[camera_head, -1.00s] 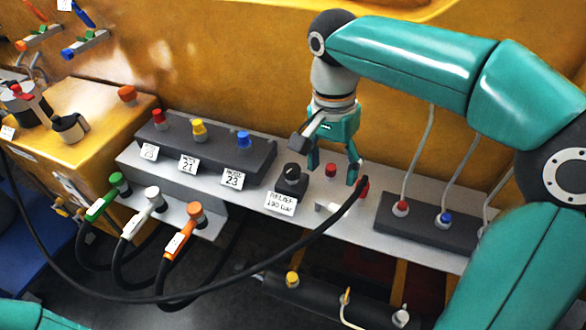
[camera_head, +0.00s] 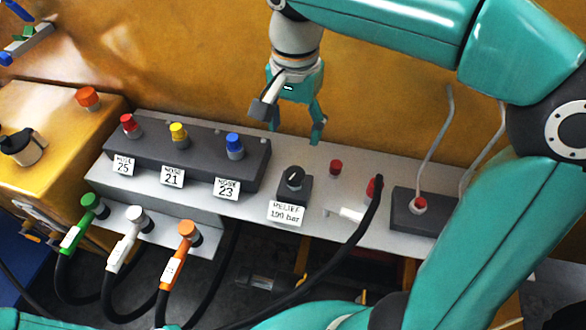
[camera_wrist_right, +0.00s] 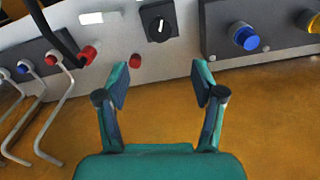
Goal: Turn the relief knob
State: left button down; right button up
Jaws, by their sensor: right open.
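The relief knob (camera_head: 294,178) is a black knob on a dark block on the grey shelf, behind a label reading "RELIEF 190 bar" (camera_head: 286,213). In the right wrist view the knob (camera_wrist_right: 159,22) is at the top centre, with a white pointer mark. My right gripper (camera_head: 297,132) is open and empty, behind and above the knob in the head view. In the wrist view its fingers (camera_wrist_right: 160,85) are apart, and the knob lies beyond their tips, not between them. My left gripper is not in view; a teal arm part shows at the bottom.
A dark block with red, yellow and blue couplings (camera_head: 234,145) stands left of the knob. A small red button (camera_head: 336,167) and a red fitting with a black hose (camera_head: 372,190) are to its right. Green, white and orange hose ends (camera_head: 178,250) stand in front.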

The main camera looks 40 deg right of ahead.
aim_at(295, 173)
notch_tip(295, 173, down, 14)
jog(key=shift+d+r+b, duration=0.1)
jog(key=shift+d+b, duration=0.05)
jog(key=shift+b, duration=0.2)
jog(key=c, duration=1)
jog(key=shift+c, duration=0.7)
